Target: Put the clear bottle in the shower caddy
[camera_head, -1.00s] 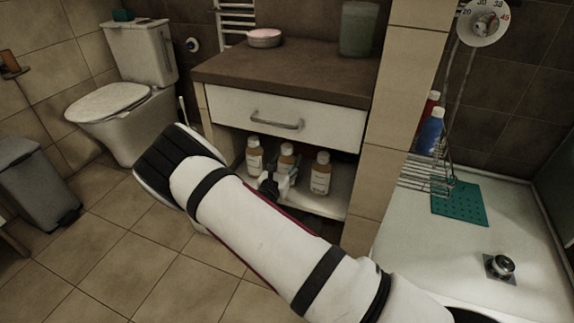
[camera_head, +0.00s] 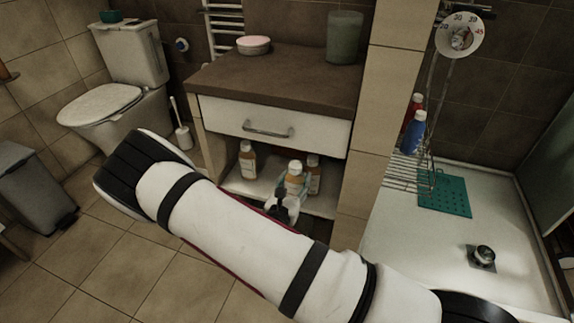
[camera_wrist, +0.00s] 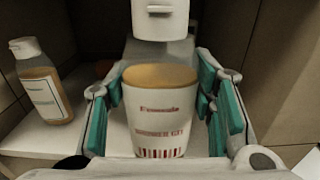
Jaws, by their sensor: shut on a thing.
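A clear bottle (camera_head: 294,180) with orange contents, a white label and a white cap is between the fingers of my gripper (camera_head: 287,203). It looks upright at the front of the open shelf. In the wrist view, the teal finger pads of my gripper (camera_wrist: 160,115) press on both sides of the bottle (camera_wrist: 160,120). Whether its base touches the shelf is hidden. The shower caddy (camera_head: 406,168) is a wire rack at the right, beyond the tiled wall edge, apart from my gripper. A red bottle (camera_head: 409,112) and a blue bottle (camera_head: 414,133) stand in it.
A similar bottle (camera_head: 247,160) stands on the shelf (camera_head: 235,185) at the left; another (camera_head: 314,172) is partly hidden behind the held one. The drawer (camera_head: 240,118) overhangs the shelf. The tiled partition (camera_head: 375,130) separates cabinet and shower tray (camera_head: 410,245).

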